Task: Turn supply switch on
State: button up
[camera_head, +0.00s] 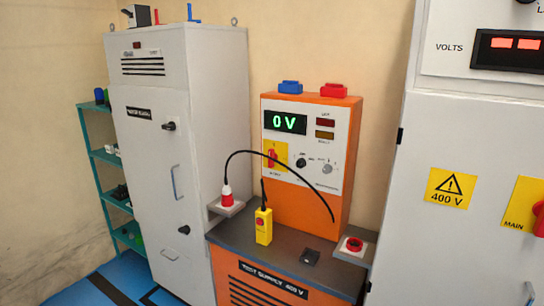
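The orange test supply unit (295,205) stands in the middle, with a white front panel. Its display (285,123) reads 0 V in green. A red rotary switch (271,158) on a yellow plate sits at the panel's lower left; its handle looks roughly upright. A black knob (301,162) and a grey knob (327,169) sit to its right. Two small indicators, dark red (325,122) and amber (324,135), are beside the display. Which switch is the supply switch is not readable here. My gripper is not in view.
A red socket (354,244) is on the right bracket. A yellow handheld box (263,227) stands on the desk. Grey cabinets flank the unit; the right one carries a partly cut-off MAIN switch (539,220).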

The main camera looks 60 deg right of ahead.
aim_at(271, 153)
jog(key=u, duration=0.05)
jog(key=i, duration=1)
jog(key=z, duration=0.05)
